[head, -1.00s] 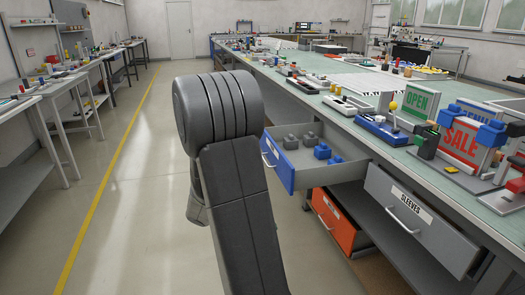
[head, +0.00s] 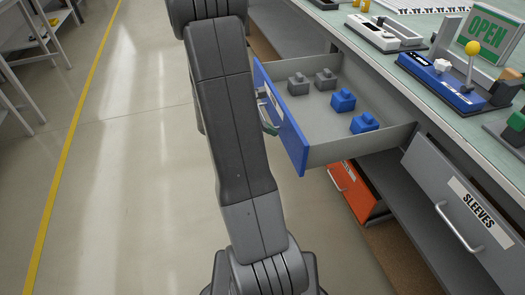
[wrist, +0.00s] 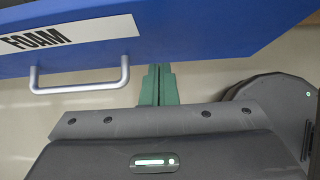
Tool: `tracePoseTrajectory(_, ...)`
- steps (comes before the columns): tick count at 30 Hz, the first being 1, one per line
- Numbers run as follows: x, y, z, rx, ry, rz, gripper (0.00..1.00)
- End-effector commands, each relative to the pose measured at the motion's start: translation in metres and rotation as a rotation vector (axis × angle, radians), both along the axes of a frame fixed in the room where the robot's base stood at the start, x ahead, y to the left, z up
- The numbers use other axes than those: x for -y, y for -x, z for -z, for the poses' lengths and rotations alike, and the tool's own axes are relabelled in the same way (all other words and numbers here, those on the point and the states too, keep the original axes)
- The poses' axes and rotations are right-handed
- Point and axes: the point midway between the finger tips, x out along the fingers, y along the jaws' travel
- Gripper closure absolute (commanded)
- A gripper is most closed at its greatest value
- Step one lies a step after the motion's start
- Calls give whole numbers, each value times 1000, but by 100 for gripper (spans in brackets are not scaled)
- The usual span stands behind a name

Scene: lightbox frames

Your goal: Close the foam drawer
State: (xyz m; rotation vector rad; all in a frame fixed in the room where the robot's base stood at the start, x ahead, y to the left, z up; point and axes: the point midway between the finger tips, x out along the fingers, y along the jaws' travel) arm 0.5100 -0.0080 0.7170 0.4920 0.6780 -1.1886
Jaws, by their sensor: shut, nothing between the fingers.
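The foam drawer (head: 284,122) stands pulled out from under the bench, with a blue front and grey inside. It holds grey blocks (head: 312,82) and blue blocks (head: 352,110). Its FOAM label (wrist: 38,39) and silver handle (wrist: 80,88) show in the wrist view. My gripper (head: 270,126) is at the outer side of the blue front, largely hidden behind my arm. In the wrist view its green fingers (wrist: 158,72) are together and empty, right of the handle, with tips by the front's lower edge. I cannot tell whether they touch it.
An orange drawer (head: 350,188) sits below the foam drawer, and a grey SLEEVES drawer (head: 462,212) is to the right. The bench top (head: 425,88) carries a blue lever box (head: 445,88) and an OPEN sign (head: 483,36).

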Motion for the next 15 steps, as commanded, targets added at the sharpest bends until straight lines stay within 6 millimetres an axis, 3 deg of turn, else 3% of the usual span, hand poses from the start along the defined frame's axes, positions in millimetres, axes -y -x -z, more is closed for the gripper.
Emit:
tracePoseTrajectory(6, 16, -5, 0, -1, -1, -1, 100)
tracePoseTrajectory(15, 17, -6, 0, -1, -1, -1, 100)
